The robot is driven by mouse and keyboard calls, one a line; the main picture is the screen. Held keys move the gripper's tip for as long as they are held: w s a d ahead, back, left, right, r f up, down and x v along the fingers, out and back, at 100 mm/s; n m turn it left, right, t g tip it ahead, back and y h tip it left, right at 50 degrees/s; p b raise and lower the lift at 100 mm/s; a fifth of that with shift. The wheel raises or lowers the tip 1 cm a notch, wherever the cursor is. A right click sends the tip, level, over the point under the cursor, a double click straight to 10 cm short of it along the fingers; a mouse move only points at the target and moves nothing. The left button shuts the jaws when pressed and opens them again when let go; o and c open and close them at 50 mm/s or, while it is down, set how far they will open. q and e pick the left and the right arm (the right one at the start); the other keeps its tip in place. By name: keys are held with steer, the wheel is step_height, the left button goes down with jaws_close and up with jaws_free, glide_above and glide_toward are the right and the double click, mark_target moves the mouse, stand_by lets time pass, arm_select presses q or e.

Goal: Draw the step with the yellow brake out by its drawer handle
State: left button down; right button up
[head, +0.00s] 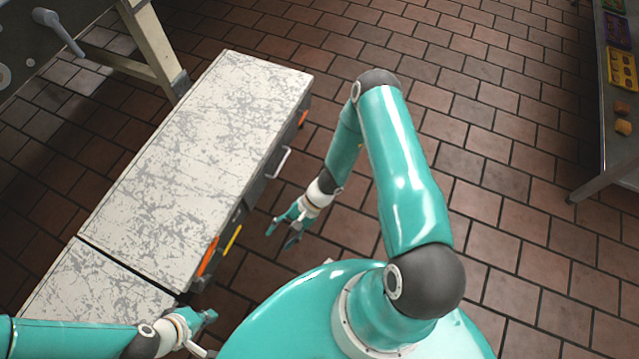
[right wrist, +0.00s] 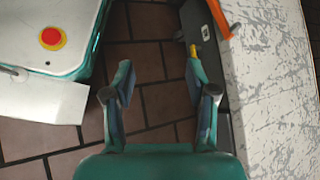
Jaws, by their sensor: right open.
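The step (head: 190,165) is a long block with a scuffed white and grey top; its top edge fills the right of the right wrist view (right wrist: 275,90). A yellow brake (head: 232,238) is low on its right side; yellow also shows beside one fingertip in the wrist view (right wrist: 193,70). The silver drawer handle (head: 281,163) stands out farther along that side. My right gripper (head: 280,239) is open and empty beside the step, apart from the handle; its spread fingers show in the wrist view (right wrist: 158,72). My left gripper (head: 204,330) is at the bottom; its jaw state is unclear.
Orange parts (head: 208,257) sit on the step's side. A second scuffed block (head: 85,300) adjoins its near end. A table leg (head: 155,50) stands at upper left, a table with coloured items (head: 610,130) at right. Brick-tiled floor (head: 500,190) is clear right of the step.

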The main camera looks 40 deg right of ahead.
mark_target(288, 152)
steer(key=w+d+f+m+t+h+b, duration=0.3)
steer(key=w+d+f+m+t+b, duration=0.4)
steer(key=w+d+f+t, duration=0.45)
arm_select(q)
step_height(288, 152, down, 13)
steer(key=b, duration=0.3)
arm_select(e)
steer(key=w+d+f+m+t+h, duration=0.1)
steer(key=d+f+h, duration=0.1)
steer(key=d, duration=0.6)
steer(key=w+d+f+m+t+h, duration=0.1)
steer(key=d+f+m+t+h, duration=0.1)
steer(key=d+h, duration=0.2)
steer(key=d, duration=0.3)
steer(key=shift+w+d, duration=0.15)
steer(key=shift+d, duration=0.2)
arm_select(q)
steer(key=shift+f, duration=0.1)
arm_select(e)
steer(key=shift+w, duration=0.1)
steer(key=b+x, duration=0.4)
steer(key=x, duration=0.4)
steer(key=b+x, duration=0.3)
steer(key=x, duration=0.5)
steer(key=shift+w+f+b, duration=0.3)
steer(key=shift+b, duration=0.05)
arm_select(q)
step_height(288, 152, down, 8)
steer(key=shift+r, duration=0.2)
